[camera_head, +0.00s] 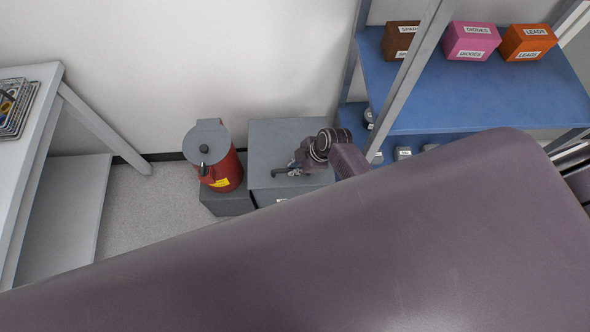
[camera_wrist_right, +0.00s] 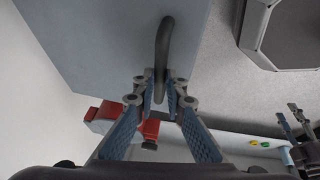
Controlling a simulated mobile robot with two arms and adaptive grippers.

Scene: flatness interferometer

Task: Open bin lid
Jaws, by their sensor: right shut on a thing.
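The grey bin (camera_head: 262,135) stands on the floor against the wall, with a flat grey lid and a dark bent handle (camera_head: 280,171) on it. The lid looks down, though my arm hides part of it. My right gripper (camera_head: 293,168) is at the handle. In the right wrist view, the grey panel (camera_wrist_right: 95,40) fills the upper left, and my right gripper (camera_wrist_right: 162,84) is shut on the dark curved handle (camera_wrist_right: 164,40). What looks like my left gripper (camera_wrist_right: 299,118) shows small at the right edge; its jaws are unclear.
A red can (camera_head: 222,176) with a grey lid and black knob stands left of the bin on a dark base (camera_head: 229,203). Blue shelves (camera_head: 450,98) with labelled boxes are at the right, a pale table (camera_head: 38,115) at the left. Floor between table and can is clear.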

